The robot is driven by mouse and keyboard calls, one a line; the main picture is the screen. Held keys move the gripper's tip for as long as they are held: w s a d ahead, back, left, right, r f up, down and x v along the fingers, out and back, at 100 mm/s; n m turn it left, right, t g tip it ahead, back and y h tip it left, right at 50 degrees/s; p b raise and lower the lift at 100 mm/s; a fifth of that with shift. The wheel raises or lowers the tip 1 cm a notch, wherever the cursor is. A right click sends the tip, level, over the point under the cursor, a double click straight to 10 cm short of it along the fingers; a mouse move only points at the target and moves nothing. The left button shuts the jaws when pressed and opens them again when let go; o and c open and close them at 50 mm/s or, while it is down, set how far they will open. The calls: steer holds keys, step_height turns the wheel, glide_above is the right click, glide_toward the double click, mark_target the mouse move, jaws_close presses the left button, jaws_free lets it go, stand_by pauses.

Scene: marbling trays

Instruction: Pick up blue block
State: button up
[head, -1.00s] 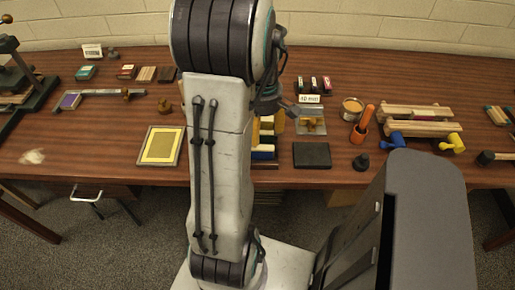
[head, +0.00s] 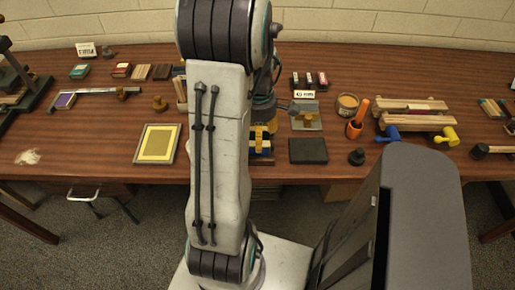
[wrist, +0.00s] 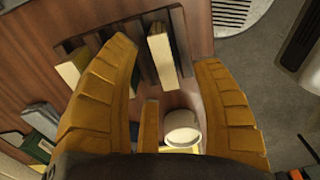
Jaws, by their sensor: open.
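My gripper (wrist: 165,53) has orange-yellow fingers spread wide, with nothing held between them. In the wrist view it hangs over a dark slatted rack (wrist: 146,62). A cream-faced block (wrist: 160,58) stands in the rack between the fingertips, and another pale block (wrist: 73,67) lies left of the left finger. In the head view a dark blue piece (head: 260,158) with a pale top shows just right of my arm, below the gripper. No clearly blue face shows in the wrist view. My arm and fingers hide much of the rack.
A black slab (head: 308,151) lies right of the rack, and a yellow framed tray (head: 157,145) lies left. A white round object (wrist: 183,128) shows low between the fingers. The table's front edge is close.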

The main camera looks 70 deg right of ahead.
steer(key=shift+d+f, duration=0.1)
steer(key=shift+f, duration=1.75)
jaws_close()
